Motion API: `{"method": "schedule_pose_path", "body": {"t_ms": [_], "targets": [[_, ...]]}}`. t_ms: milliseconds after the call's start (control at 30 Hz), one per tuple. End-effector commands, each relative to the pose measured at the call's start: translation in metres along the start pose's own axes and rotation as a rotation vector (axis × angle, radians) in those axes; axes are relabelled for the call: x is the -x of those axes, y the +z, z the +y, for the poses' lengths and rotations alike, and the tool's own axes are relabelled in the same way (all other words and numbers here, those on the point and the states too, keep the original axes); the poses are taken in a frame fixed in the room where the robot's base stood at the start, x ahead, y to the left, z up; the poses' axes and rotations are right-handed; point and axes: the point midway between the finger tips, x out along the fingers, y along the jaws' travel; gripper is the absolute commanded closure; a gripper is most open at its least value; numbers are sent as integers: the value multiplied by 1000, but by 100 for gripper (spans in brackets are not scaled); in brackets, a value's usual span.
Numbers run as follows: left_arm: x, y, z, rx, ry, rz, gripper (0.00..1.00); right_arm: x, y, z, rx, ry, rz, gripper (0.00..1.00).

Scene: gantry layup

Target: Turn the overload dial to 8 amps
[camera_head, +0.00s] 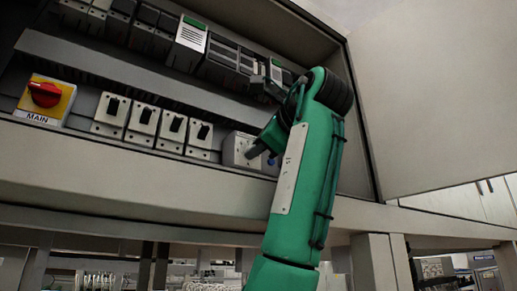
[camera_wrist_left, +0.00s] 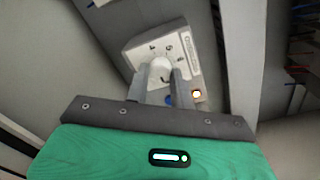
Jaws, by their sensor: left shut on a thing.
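The overload unit (camera_head: 232,149) is a pale box at the right end of the lower row in the cabinet. In the left wrist view its white face (camera_wrist_left: 140,51) carries a round white dial (camera_wrist_left: 160,70) with small marks around it. My left gripper (camera_head: 254,151) is at the front of the unit. In the left wrist view its two grey fingers (camera_wrist_left: 161,77) are closed on either side of the dial. The fingers cover part of the dial, and the scale numbers are too small to read. My right gripper is not in view.
Several pale switches with black levers (camera_head: 143,120) stand left of the unit, then a red MAIN knob (camera_head: 44,94) on yellow. The open door (camera_head: 430,90) stands to the right.

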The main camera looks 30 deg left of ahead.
Motion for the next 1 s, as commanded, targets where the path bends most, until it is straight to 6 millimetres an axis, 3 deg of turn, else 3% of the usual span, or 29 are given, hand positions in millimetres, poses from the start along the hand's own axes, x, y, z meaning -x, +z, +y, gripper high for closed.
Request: {"method": "schedule_pose_path", "body": {"t_ms": [567, 600, 700, 1000], "targets": [[0, -1, 0, -34, 3, -1, 99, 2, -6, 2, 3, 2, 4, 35], [0, -1, 0, -34, 3, -1, 72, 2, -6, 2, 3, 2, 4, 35], [0, -1, 0, -34, 3, -1, 54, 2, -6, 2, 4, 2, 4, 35], [1, 0, 0, -33, 1, -1, 54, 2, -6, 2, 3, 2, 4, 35]]}}
